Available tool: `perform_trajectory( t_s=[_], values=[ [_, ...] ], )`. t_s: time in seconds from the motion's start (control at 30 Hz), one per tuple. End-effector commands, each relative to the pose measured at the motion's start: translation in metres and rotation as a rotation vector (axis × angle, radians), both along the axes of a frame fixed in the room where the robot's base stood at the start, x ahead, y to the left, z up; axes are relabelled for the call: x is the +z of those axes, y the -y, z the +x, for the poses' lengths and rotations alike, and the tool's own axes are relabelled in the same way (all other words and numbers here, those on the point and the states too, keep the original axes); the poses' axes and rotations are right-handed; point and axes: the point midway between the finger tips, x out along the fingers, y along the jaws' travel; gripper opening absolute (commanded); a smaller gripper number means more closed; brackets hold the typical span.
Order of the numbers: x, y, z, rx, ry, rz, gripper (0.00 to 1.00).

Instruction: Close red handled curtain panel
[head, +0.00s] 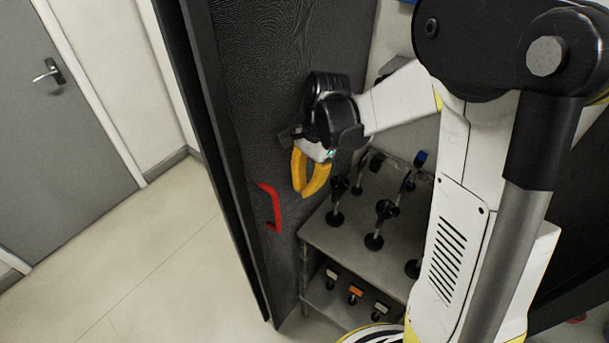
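A dark textured curtain panel (262,108) stands upright left of centre in the head view. A red handle (275,208) is fixed to its lower part, near its left edge. My gripper (306,194), with yellow fingers, points downward just right of the red handle and looks apart from it. Its fingers curve toward each other and their tips look close together; whether a gap remains is hard to tell. I see nothing held between them. My arm hides part of the space to the right of the panel.
A grey bench (345,240) with several black optical mounts stands right of the panel. Its lower shelf (345,311) holds small parts with orange and white tops. A grey door (55,150) is at the far left. The pale floor (140,262) between is clear.

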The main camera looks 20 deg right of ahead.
Motion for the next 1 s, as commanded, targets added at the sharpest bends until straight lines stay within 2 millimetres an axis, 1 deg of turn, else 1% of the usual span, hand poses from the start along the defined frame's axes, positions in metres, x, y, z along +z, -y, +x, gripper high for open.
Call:
perform_trajectory(
  t_s=[0.03,0.17,0.3,0.43,0.57,0.9,1.0],
  values=[
    [-0.013,-0.003,-0.001,0.002,0.000,0.000,0.00],
    [-0.038,-0.009,-0.003,0.003,0.001,0.000,0.00],
    [-0.035,-0.030,-0.013,0.005,0.001,0.000,0.00],
    [-0.035,-0.041,-0.017,0.004,0.002,0.001,0.00],
    [-0.035,-0.045,-0.018,0.002,0.001,0.001,0.00],
    [-0.034,-0.046,-0.019,0.002,0.001,0.001,0.00],
    [-0.035,-0.049,-0.020,0.003,0.001,0.000,0.00]
  ],
)
